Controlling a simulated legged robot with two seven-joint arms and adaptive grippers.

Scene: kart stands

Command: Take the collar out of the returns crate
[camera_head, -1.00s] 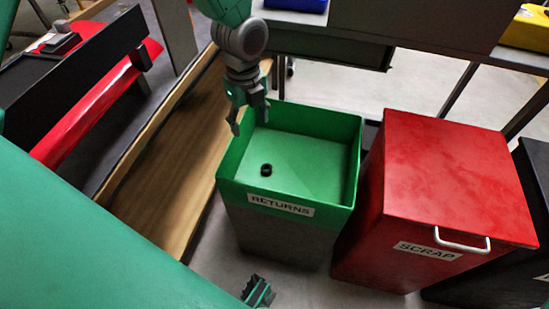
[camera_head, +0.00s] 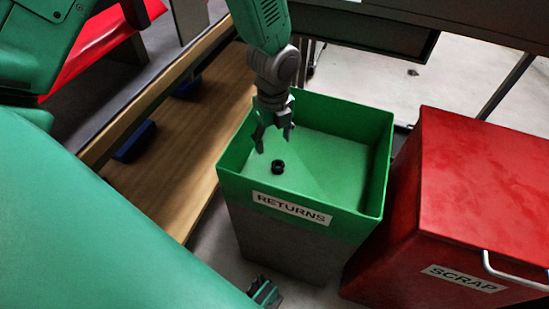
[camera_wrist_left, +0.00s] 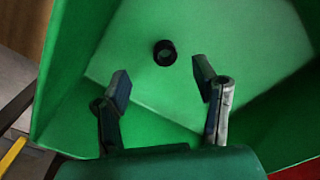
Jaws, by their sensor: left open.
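The collar (camera_head: 278,167) is a small black ring lying on the floor of the green returns crate (camera_head: 374,170), toward its left side. In the left wrist view the collar (camera_wrist_left: 165,53) shows just beyond the fingertips, between their lines, with its hole visible. My left gripper (camera_head: 273,138) hangs from above over the crate's left part. It is open and empty, its fingers (camera_wrist_left: 162,80) apart and not touching the collar. A dark green toothed part (camera_head: 265,292) at the bottom edge looks like the tip of my right gripper; its jaws cannot be made out.
The red scrap bin (camera_head: 485,190) with a white handle stands close on the right. A wooden board (camera_head: 180,150) lies to the left, with blue items (camera_head: 134,142) on it. A dark-edged bench (camera_head: 370,35) overhangs behind the crate. The crate's inside is otherwise clear.

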